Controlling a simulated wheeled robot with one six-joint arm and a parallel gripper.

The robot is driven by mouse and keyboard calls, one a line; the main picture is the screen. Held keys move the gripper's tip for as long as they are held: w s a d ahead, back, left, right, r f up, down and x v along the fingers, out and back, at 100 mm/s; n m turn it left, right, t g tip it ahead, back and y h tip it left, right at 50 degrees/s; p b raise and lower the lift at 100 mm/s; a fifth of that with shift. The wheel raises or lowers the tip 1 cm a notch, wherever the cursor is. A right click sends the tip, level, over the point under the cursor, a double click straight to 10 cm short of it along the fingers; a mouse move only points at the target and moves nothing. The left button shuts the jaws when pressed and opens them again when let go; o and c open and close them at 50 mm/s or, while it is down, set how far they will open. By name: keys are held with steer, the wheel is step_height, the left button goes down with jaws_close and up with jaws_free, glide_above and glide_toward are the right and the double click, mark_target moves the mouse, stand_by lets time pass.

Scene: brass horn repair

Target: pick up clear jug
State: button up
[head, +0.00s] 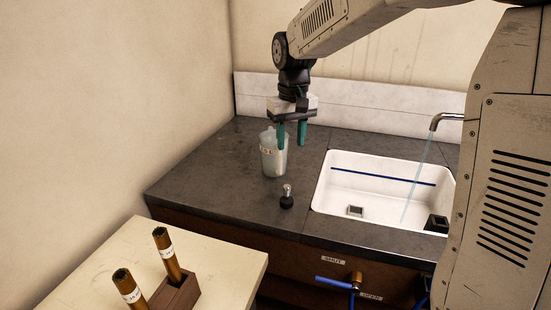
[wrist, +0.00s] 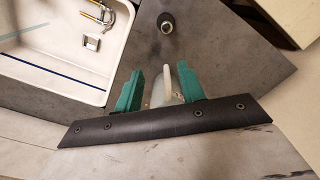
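The clear jug (head: 273,160) stands upright on the dark counter, left of the sink in the head view. It looks translucent, with a small marking near its rim. In the wrist view the jug (wrist: 166,86) shows between the two green fingers of my gripper (wrist: 160,92), partly hidden by the gripper's dark plate. A pale upright strip, perhaps its handle, faces the camera. I cannot tell whether either finger touches the jug.
A small dark knob-like piece with a metal top (head: 287,197) stands in front of the jug. A white sink (head: 335,185) with running water from a tap (head: 447,118) is at the right. A cream table (head: 225,262) with brass tubes in a wooden block (head: 177,292) is at the front left.

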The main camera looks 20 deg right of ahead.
glide_above(280, 158)
step_height(280, 158, down, 4)
steer(key=shift+d+r, duration=0.1)
steer(key=shift+r, duration=0.15)
steer(key=shift+w+f, duration=0.2)
steer(key=shift+f, duration=0.15)
steer(key=f, duration=0.7)
steer(key=shift+w+d+f, duration=0.1)
steer(key=shift+w, duration=0.1)
jaws_close()
